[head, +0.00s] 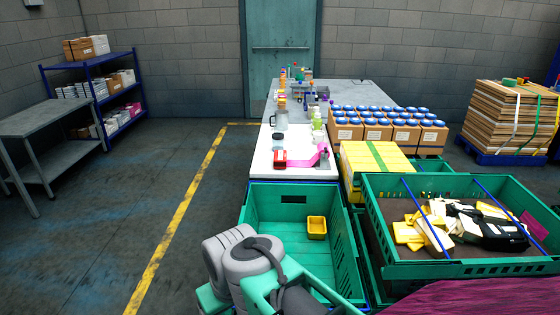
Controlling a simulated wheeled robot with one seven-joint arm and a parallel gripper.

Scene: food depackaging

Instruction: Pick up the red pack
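A small red pack (279,159) with a pale patch lies near the front left of the white-topped table (296,172). It is the clearest red thing on the table, but its details are too small to tell. My grey and green arm links stand at the bottom centre, in front of the left green crate and well short of the pack. The fingers of my gripper do not show.
A green crate (265,205) holding a yellow tub (317,227) stands before the table. A pink strip (304,161) and a clear jug (281,120) are near the pack. Another green crate (385,262) holds packages.

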